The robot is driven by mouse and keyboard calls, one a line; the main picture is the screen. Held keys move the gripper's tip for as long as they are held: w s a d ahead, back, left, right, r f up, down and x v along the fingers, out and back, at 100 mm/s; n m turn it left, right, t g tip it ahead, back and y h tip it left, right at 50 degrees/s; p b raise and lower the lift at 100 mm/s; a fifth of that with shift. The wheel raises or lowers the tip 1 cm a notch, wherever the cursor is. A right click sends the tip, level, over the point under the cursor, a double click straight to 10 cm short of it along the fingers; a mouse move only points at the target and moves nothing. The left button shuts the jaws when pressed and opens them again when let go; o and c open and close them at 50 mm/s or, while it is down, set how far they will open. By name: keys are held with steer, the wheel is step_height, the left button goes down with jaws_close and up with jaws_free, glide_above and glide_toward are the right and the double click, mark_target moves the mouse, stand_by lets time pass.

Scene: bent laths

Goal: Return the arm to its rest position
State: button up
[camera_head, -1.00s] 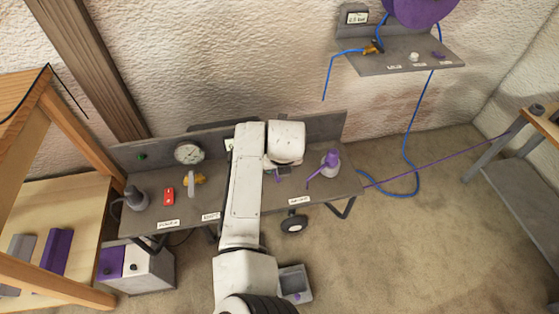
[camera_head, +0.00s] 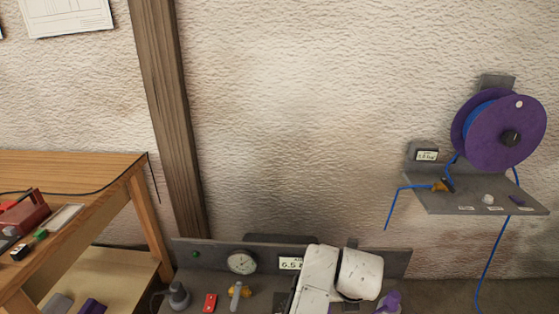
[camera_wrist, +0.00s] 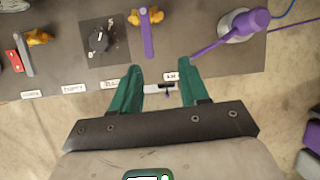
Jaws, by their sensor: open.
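My white arm (camera_head: 318,280) reaches over the grey wall bench (camera_head: 225,285) in the head view. Its gripper end is cut off or hidden there. In the wrist view my gripper (camera_wrist: 159,68) has two green fingers standing apart, with nothing held between them. The fingertips lie over the front edge of the bench, at its row of white labels. A brass valve with a purple lever (camera_wrist: 148,38) sits beyond the fingertips. A purple-topped device on a grey round base (camera_wrist: 240,24) is to the right of it.
A wooden table (camera_head: 75,175) stands left. A small wall shelf (camera_head: 470,205) with a purple hose reel (camera_head: 490,130) is at right. Bare wall lies between.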

steer(key=s+d+r+n+h, duration=0.1)
steer(key=s+d+n+h, duration=0.1)
steer(key=s+d+n, duration=0.5)
steer(key=s+d+r+n+h, duration=0.1)
steer(key=s+d+n, duration=0.3)
steer(key=d+n, duration=0.7)
steer(key=s+a+f+n+g+y, duration=0.1)
steer(key=s+a+f+n, duration=0.2)
steer(key=s+n, duration=0.3)
steer(key=s+a+f+n+g+y, duration=0.1)
steer(key=s+a+f+n, duration=0.1)
steer(key=s+n, duration=0.4)
steer(key=s+a+f+n+g+y, duration=0.1)
steer(key=s+a+f+n, duration=0.2)
steer(key=s, duration=1)
steer(key=f+n, duration=0.1)
steer(key=n, duration=0.2)
steer(key=shift+a+g+y, duration=0.3)
steer(key=shift+y, duration=0.1)
steer(key=shift+s, duration=0.1)
